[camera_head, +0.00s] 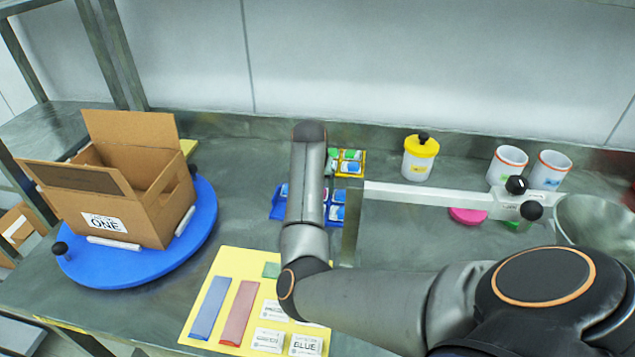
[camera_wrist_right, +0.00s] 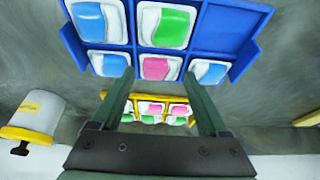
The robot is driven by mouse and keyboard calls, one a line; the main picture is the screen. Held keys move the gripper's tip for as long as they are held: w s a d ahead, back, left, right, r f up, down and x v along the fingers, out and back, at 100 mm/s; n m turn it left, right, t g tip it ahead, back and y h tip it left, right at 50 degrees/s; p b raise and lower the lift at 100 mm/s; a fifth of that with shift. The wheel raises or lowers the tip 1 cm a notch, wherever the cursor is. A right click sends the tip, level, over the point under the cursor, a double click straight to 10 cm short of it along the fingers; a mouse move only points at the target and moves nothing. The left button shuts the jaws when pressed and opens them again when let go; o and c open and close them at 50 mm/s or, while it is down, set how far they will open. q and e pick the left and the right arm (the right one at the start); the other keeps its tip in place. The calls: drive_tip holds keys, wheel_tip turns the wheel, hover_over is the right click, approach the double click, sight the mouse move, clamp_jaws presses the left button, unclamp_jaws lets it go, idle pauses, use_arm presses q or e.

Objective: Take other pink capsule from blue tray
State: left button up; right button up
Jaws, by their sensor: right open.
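The blue tray (camera_head: 277,212) stands on the metal bench, partly hidden by my right arm in the head view. In the right wrist view the blue tray (camera_wrist_right: 222,44) holds several capsules in compartments. One pink capsule (camera_wrist_right: 157,68) sits in the middle compartment of the row nearest my fingers, with blue capsules (camera_wrist_right: 107,64) (camera_wrist_right: 209,72) on both sides. A green capsule (camera_wrist_right: 172,26) is in the compartment behind it. My right gripper (camera_wrist_right: 158,80) is open and empty, its fingertips on either side of the pink capsule in the picture. Contact cannot be told. My left gripper is out of view.
A yellow tray (camera_head: 362,155) with pink and green capsules stands just behind the blue tray. A white jar with yellow lid (camera_head: 420,158), two white cups (camera_head: 507,165) and a white bar (camera_head: 430,195) are to the right. A carton (camera_head: 150,205) stands on a blue turntable (camera_head: 135,270) at left.

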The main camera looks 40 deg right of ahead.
drive_tip(key=shift+x, duration=1)
drive_tip(key=shift+s, duration=0.1)
drive_tip(key=shift+f, duration=0.1)
